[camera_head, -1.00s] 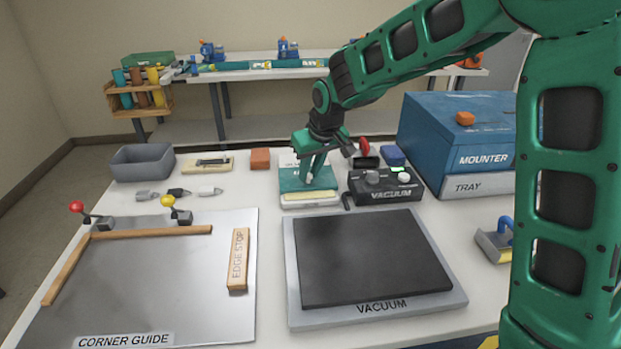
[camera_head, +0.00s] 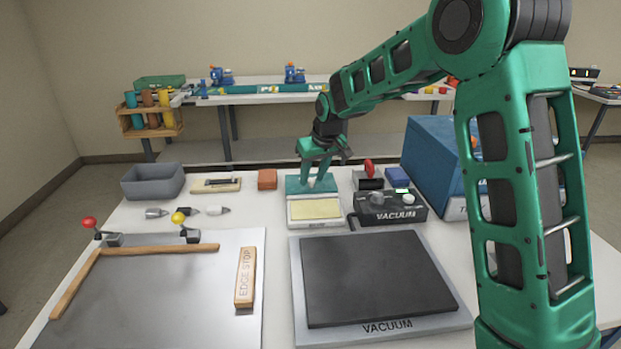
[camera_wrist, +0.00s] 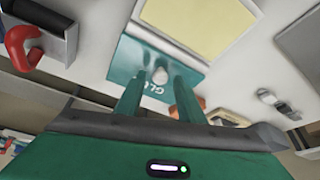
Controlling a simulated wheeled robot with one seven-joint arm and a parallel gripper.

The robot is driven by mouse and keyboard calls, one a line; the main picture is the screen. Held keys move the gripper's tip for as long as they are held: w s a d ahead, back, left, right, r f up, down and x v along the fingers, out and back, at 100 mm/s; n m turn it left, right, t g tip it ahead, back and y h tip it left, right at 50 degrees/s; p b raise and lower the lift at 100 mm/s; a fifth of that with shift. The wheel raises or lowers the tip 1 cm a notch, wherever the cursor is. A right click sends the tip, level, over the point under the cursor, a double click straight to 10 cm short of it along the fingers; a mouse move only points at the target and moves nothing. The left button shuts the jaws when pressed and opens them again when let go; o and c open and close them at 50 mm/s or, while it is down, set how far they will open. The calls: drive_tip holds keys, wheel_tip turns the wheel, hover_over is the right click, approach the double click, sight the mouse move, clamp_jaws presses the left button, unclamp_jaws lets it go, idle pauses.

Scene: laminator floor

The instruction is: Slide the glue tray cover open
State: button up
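The glue tray (camera_head: 315,222) sits on the table behind the vacuum plate. Its yellow bed (camera_head: 315,209) lies uncovered across most of the tray. The teal cover (camera_head: 294,186) is at the back end of the tray; it also shows in the wrist view (camera_wrist: 130,57), with part of its lettering visible. A small pale knob (camera_wrist: 160,75) stands on the cover. My gripper (camera_head: 319,184) is down at the cover from behind. In the wrist view its fingers (camera_wrist: 160,88) are apart, with the knob between their tips and a visible gap on each side.
The vacuum box (camera_head: 392,206) with knobs stands close to the tray's right. The blue mounter (camera_head: 430,160) is farther right. An orange block (camera_head: 267,179) lies left of the cover. The black vacuum plate (camera_head: 375,280) and corner guide board (camera_head: 160,295) fill the front.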

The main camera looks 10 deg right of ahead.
idle(0.3)
drive_tip(key=v, duration=1)
drive_tip(key=shift+r, duration=0.3)
drive_tip(key=shift+s+d, duration=0.1)
drive_tip(key=s+d+m+g+h, duration=0.2)
drive_tip(key=s+d+m, duration=0.3)
drive_tip(key=s+d, duration=1.4)
drive_tip(key=s+d+f+m, duration=0.1)
drive_tip(key=s+f, duration=0.1)
drive_tip(key=s, duration=0.6)
drive_tip(key=s+d+f+m+g, duration=0.1)
drive_tip(key=s+d+f+m, duration=0.1)
drive_tip(key=s, duration=0.7)
drive_tip(key=s+d+f+m+g, duration=0.1)
drive_tip(key=s+d+f+m, duration=0.1)
drive_tip(key=s, duration=0.7)
drive_tip(key=shift+s+f+y, duration=0.15)
drive_tip(key=shift+f+y, duration=0.25)
drive_tip(key=shift+f, duration=0.15)
